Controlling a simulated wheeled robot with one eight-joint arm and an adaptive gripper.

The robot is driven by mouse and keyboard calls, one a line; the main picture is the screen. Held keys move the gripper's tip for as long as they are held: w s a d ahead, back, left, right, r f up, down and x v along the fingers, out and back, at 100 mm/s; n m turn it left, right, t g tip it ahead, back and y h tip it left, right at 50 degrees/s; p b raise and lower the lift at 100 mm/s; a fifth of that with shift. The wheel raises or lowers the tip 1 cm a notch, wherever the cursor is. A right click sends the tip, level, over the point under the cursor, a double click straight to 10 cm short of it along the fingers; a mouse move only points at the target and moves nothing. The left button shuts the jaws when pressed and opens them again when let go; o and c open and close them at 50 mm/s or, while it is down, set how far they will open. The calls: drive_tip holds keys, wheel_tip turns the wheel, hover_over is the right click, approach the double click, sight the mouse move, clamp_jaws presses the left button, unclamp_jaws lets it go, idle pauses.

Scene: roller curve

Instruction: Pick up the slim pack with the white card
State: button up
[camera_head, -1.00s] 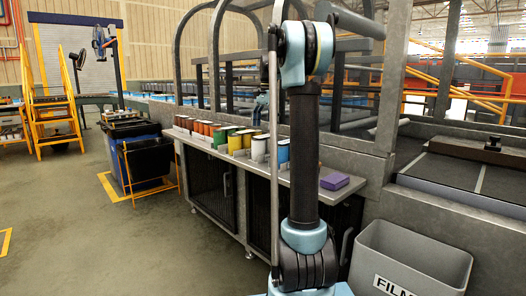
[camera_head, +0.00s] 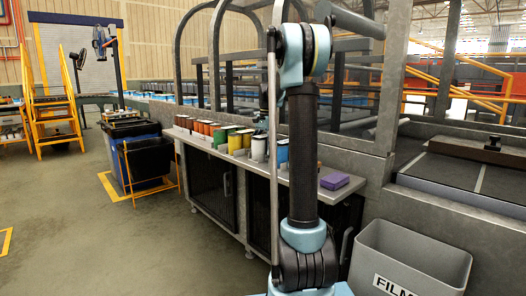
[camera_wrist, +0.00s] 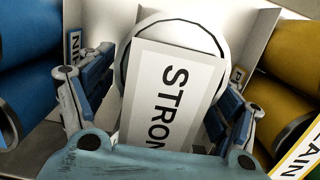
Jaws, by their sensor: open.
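A white round pack (camera_wrist: 150,45) with a white card (camera_wrist: 165,100) lettered "STRON", the rest cut off, lies ahead in the wrist view. I take it for the slim pack. My gripper (camera_wrist: 168,75) is open, with one finger left of the pack and one right of it. I cannot tell whether the fingers touch it. In the head view a white pack (camera_head: 259,150) stands in the row on the grey counter, and my arm hides most of the gripper there.
A blue pack (camera_wrist: 30,90) and a yellow pack (camera_wrist: 285,105) flank it closely, with pale dividers between. Red, orange and green packs continue the row leftward on the counter. A purple block (camera_head: 335,181) lies on the counter (camera_head: 310,197) at right. A grey bin (camera_head: 420,262) stands below right.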

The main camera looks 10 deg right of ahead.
drive_tip(key=shift+f, duration=0.1)
drive_tip(key=c, duration=1.7)
